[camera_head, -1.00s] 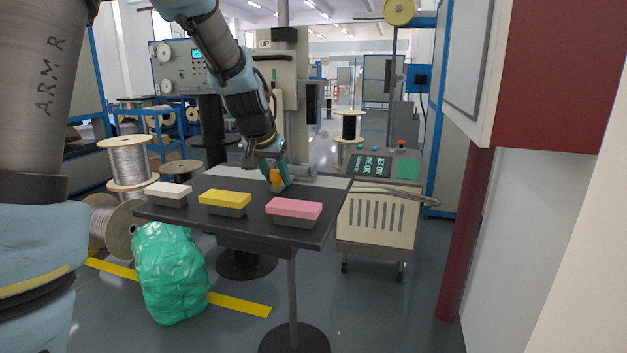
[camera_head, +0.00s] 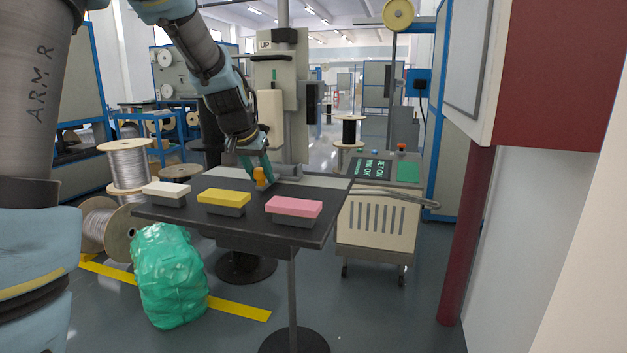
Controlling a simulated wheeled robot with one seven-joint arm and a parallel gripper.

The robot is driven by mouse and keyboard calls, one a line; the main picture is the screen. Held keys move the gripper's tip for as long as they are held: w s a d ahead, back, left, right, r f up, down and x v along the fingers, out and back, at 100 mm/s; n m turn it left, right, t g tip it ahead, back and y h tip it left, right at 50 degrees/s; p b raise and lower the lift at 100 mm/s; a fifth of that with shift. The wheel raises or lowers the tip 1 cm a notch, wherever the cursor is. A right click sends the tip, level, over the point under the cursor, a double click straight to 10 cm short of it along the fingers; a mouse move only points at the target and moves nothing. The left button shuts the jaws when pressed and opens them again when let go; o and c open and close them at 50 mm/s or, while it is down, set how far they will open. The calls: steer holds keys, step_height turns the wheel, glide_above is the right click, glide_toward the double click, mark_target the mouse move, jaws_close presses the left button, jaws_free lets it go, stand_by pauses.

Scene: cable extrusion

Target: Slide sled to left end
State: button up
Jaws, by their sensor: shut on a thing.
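My gripper (camera_head: 259,170) reaches down to the back part of the dark table (camera_head: 262,226). It is shut on a small orange piece (camera_head: 263,181), which seems to be the sled or its knob. The fingertips partly hide it, and its base is too small to make out. A pale flat strip (camera_head: 227,174) lies along the back of the table to the left of the gripper.
White (camera_head: 167,189), yellow (camera_head: 225,196) and pink (camera_head: 294,206) topped blocks stand along the table's front. A beige console (camera_head: 377,219) stands to the right, a green bag (camera_head: 168,275) on the floor in front left. Cable spools (camera_head: 128,165) stand at left.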

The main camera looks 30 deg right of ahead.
steer(key=shift+w+a+b, duration=0.4)
steer(key=shift+w+a, duration=0.65)
steer(key=shift+a, duration=0.1)
steer(key=shift+w+a+b, duration=0.6)
steer(key=shift+w+a, duration=1.05)
steer(key=shift+a, duration=0.1)
steer(key=shift+w+a, duration=0.75)
steer(key=shift+a, duration=0.05)
steer(key=shift+w+a+b, duration=0.3)
steer(key=shift+w+a, duration=1.7)
steer(key=shift+a, duration=0.15)
steer(key=o, duration=1.1)
